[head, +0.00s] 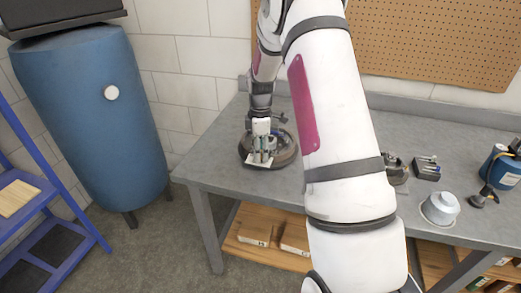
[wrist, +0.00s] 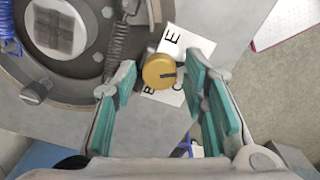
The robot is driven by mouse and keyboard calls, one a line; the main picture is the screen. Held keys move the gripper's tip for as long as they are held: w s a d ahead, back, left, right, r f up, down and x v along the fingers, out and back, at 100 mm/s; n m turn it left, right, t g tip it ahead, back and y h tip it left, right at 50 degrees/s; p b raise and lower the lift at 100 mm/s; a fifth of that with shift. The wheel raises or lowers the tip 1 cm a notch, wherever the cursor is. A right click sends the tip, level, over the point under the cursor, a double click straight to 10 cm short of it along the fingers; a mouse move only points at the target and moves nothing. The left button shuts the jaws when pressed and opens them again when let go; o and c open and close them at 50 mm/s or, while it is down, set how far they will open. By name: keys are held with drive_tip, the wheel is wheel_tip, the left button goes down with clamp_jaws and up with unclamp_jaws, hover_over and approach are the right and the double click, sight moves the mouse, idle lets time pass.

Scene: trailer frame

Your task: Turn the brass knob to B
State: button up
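The brass knob (wrist: 159,70) is a round yellow disc in the wrist view, with a dark mark running from near its middle to its right edge. It sits on a white lettered plate (wrist: 174,40). An E shows above right of the knob, a B below left and partly covered, and a C below right. The mark points to the right, away from the B. My gripper (wrist: 161,82) is open, with one teal-padded finger on each side of the knob and visible gaps between. In the head view my gripper (head: 262,140) is over the round drum assembly; the knob cannot be made out there.
The dark drum (wrist: 75,65) with springs (wrist: 118,42) lies left of the knob. The grey bench (head: 225,165) has its front left corner close by. A white cup-like part (head: 440,207) and a blue canister (head: 500,168) stand farther right. A blue tank (head: 95,125) stands left.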

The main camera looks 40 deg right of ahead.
clamp_jaws()
drive_tip(key=shift+m, duration=0.4)
drive_tip(key=m+b, duration=0.1)
drive_tip(key=m, duration=0.3)
drive_tip(key=shift+m, duration=0.4)
drive_tip(key=m+b, duration=0.1)
drive_tip(key=m, duration=0.4)
drive_tip(key=m+b, duration=0.1)
drive_tip(key=m, duration=0.5)
drive_tip(key=shift+m, duration=0.4)
drive_tip(key=m+b, duration=0.1)
drive_tip(key=m, duration=0.5)
drive_tip(key=shift+m, duration=0.3)
